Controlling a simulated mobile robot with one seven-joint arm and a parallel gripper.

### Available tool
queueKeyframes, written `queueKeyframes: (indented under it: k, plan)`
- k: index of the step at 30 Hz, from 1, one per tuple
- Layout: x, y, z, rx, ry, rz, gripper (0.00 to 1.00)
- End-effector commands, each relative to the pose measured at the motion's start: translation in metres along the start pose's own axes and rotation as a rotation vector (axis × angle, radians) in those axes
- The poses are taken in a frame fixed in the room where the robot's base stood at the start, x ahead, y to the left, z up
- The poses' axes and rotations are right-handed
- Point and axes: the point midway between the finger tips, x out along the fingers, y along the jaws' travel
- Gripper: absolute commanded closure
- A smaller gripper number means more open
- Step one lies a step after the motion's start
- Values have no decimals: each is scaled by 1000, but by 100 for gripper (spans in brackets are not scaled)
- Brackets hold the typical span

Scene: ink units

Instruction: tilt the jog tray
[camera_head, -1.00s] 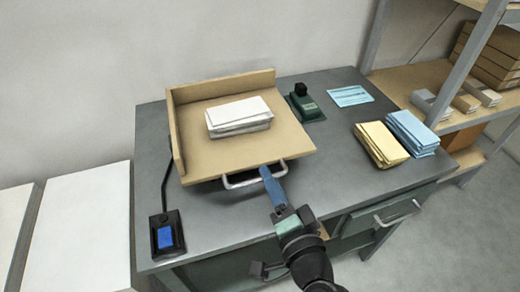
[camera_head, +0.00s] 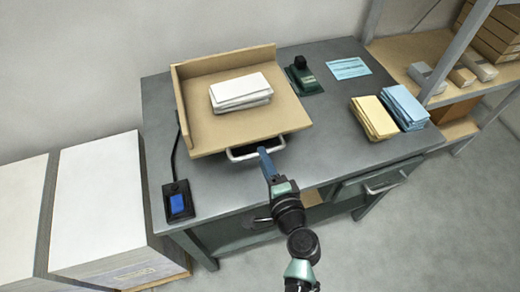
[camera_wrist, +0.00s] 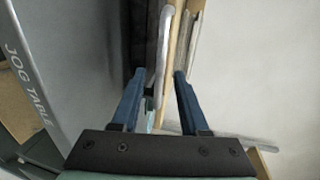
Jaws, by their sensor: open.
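The jog tray (camera_head: 215,137) is a tan wooden board with raised walls at its left and back, on the grey table. A pale stack of paper (camera_head: 240,93) lies on it. A metal bar handle (camera_head: 243,156) is on its front edge. My gripper (camera_head: 263,152) is at the right half of this handle. In the wrist view, the blue fingers of my gripper (camera_wrist: 160,76) are apart, with the handle (camera_wrist: 163,50) running between them. Finger contact with the handle cannot be told.
A black pad with a blue button (camera_head: 178,201) sits at the table's (camera_head: 220,180) front left. A green device (camera_head: 303,76) stands right of the tray. Yellow (camera_head: 374,117) and blue (camera_head: 404,107) paper stacks lie at the right. A shelf (camera_head: 440,84) stands beyond.

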Motion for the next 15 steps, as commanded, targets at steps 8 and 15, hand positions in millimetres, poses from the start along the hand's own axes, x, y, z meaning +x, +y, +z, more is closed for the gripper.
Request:
queueKeyframes:
  k: [8, 15]
  plan:
    - [32, 0, 0, -2, -1, 0, 56]
    - [36, 0, 0, -1, -1, 0, 56]
